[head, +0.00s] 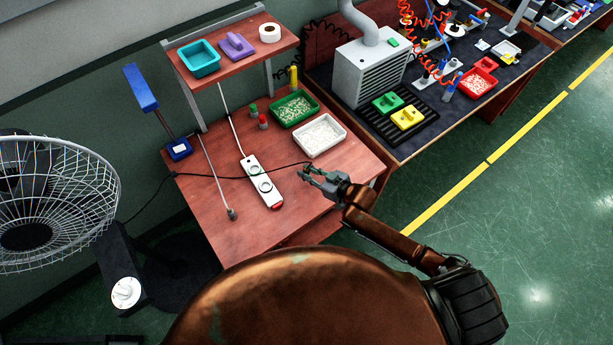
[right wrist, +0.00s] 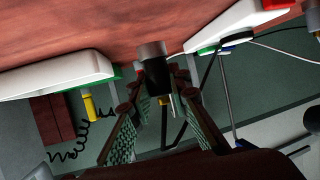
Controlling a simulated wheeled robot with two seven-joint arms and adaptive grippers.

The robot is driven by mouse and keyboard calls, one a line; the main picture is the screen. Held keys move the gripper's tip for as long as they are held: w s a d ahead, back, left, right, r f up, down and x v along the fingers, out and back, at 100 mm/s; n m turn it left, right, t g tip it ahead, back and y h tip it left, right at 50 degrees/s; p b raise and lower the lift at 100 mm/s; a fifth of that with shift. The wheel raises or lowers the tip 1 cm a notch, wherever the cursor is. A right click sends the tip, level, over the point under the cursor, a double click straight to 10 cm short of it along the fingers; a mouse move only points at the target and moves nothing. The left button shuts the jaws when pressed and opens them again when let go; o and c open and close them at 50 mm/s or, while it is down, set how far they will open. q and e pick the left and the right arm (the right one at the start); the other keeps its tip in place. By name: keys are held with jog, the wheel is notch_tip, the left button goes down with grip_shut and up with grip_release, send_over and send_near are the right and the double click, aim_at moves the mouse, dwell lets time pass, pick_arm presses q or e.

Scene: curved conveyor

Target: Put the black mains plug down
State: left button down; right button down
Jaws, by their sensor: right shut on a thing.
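My right gripper (head: 312,175) is above the front right part of the wooden table, to the right of the white power strip (head: 254,170). It is shut on the black mains plug (right wrist: 153,66), which shows between the fingers (right wrist: 153,95) in the right wrist view. The plug is a dark cylinder with a greyish end, and the fingers hide part of it. In the head view a black cable (head: 215,177) runs from the fan side across the table and the strip to this gripper. My left gripper is not in view.
A white tray (head: 320,136) and a green tray (head: 294,108) stand behind the gripper. A grey plug (head: 231,214) on a pale cord lies left of the strip. The wooden table (head: 225,190) has bare room around the strip. A fan (head: 55,200) stands at the left.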

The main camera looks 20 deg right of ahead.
jog(key=shift+w+f, duration=0.1)
jog(key=shift+f, duration=1.45)
jog(key=shift+f, duration=0.15)
jog(key=c, duration=1.8)
grip_release()
jog(key=shift+d+r, duration=0.15)
jog(key=shift+r, duration=0.05)
jog(key=v, duration=1.2)
jog(key=shift+p, duration=0.4)
jog(key=shift+a+f, duration=0.15)
jog(key=shift+a, duration=0.1)
